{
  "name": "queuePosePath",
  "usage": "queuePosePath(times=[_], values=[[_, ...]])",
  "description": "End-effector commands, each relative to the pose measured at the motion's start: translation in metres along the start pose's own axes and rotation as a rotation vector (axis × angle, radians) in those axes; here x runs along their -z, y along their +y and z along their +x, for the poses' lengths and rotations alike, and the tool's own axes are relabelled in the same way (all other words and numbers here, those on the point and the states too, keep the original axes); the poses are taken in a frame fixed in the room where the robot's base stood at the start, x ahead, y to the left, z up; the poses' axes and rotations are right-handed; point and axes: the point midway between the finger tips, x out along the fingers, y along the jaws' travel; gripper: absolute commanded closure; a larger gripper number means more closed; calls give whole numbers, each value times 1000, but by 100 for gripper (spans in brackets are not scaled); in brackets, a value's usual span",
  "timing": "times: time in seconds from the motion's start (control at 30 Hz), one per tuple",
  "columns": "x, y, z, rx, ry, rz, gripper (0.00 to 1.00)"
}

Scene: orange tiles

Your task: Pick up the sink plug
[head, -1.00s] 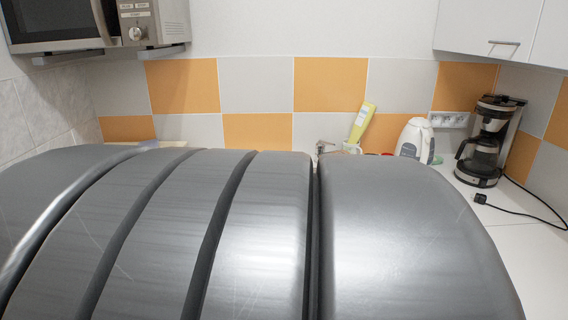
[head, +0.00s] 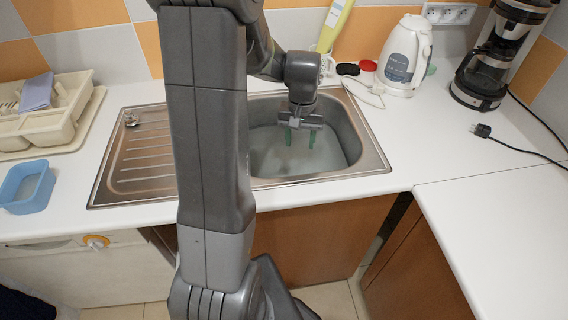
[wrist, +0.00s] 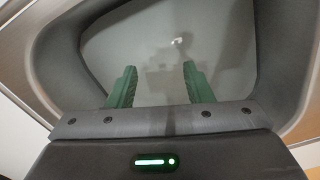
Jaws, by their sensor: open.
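My gripper (head: 300,138) hangs over the sink basin with its green fingers pointing down. The fingers also show in the wrist view (wrist: 159,82); they are apart, with nothing between them. The sink (head: 262,172) has a steel rim and a grey basin. I cannot make out the sink plug for certain. A small pale spot (wrist: 178,40) lies beyond the fingertips on the basin floor; I cannot tell whether it is the plug or a reflection. A small metal piece (head: 130,119) lies at the drainboard's back left corner. My arm hides the middle of the sink.
A black round item (head: 347,69) and a red one (head: 368,65) lie behind the sink. A white kettle (head: 404,58) and coffee maker (head: 494,62) stand back right. A dish rack (head: 40,110) and blue tub (head: 27,187) stand left. The right counter is mostly clear.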

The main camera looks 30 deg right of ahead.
Motion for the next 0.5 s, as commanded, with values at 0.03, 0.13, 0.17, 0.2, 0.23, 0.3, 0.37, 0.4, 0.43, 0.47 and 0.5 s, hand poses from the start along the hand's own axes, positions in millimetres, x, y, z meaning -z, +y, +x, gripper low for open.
queuePosePath(times=[0.03, 0.13, 0.17, 0.2, 0.23, 0.3, 0.37, 0.4, 0.43, 0.47, 0.5], values=[[0, 1, 6, 0, -5, 3, 54], [0, 0, 23, 0, -7, 2, 54], [-1, 0, 29, 0, -7, 2, 54], [-1, 0, 37, 0, -7, 1, 54], [-1, 0, 44, 0, -8, 1, 54], [-1, 0, 57, 0, -7, 1, 54], [0, 0, 66, 0, -5, 1, 54], [0, 0, 71, 0, -4, 1, 54], [0, 0, 74, 0, -4, 1, 54], [0, -1, 77, 0, -4, 1, 54], [0, -1, 80, 0, -3, 1, 54]])
